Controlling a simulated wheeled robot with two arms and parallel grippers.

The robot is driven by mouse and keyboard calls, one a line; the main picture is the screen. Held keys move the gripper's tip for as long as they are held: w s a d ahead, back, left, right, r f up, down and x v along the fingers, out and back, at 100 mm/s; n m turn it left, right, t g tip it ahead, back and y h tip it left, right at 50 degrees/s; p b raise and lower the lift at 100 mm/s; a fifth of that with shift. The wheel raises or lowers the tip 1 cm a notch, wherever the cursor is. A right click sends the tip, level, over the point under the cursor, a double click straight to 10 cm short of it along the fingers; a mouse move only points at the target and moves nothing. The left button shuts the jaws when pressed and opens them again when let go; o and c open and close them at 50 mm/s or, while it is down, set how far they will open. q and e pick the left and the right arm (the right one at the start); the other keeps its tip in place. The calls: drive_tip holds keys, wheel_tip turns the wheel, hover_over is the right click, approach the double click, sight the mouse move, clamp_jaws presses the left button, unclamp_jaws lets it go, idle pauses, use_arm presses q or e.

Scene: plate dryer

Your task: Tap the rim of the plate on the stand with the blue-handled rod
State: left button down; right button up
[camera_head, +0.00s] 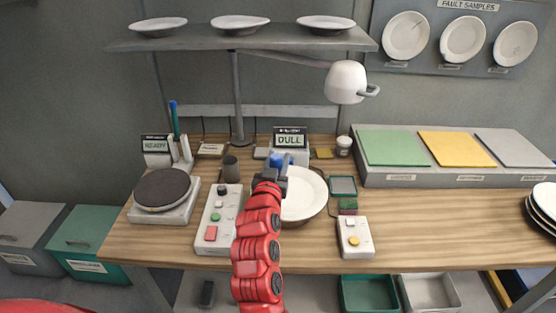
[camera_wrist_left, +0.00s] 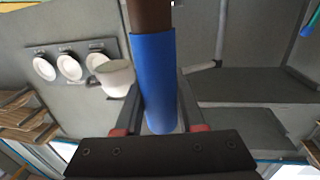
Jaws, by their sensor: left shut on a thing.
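The white plate (camera_head: 307,198) sits on its stand in the middle of the table, and my left gripper covers its left side. My left gripper (camera_head: 276,178) is at the plate's upper left edge in the head view. It is shut on the blue-handled rod (camera_wrist_left: 154,85); in the left wrist view the blue handle is between the fingers and a brown shaft extends from it. Only a little blue (camera_head: 279,161) shows in the head view. Whether the rod touches the rim cannot be told. A display (camera_head: 290,139) behind the plate reads DULL.
A button box (camera_head: 215,235) is left of the plate and a smaller one (camera_head: 354,238) right. A dark round pad (camera_head: 162,189) and a holder with a blue-green stick (camera_head: 175,120) stand at left. A lamp (camera_head: 346,82) hangs above. A sorting tray (camera_head: 455,180) fills the back right.

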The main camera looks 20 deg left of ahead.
use_arm(q)
drive_tip(key=shift+f, duration=0.1)
wheel_tip(320, 180, up, 7)
drive_tip(key=p, duration=0.3)
idle(0.4)
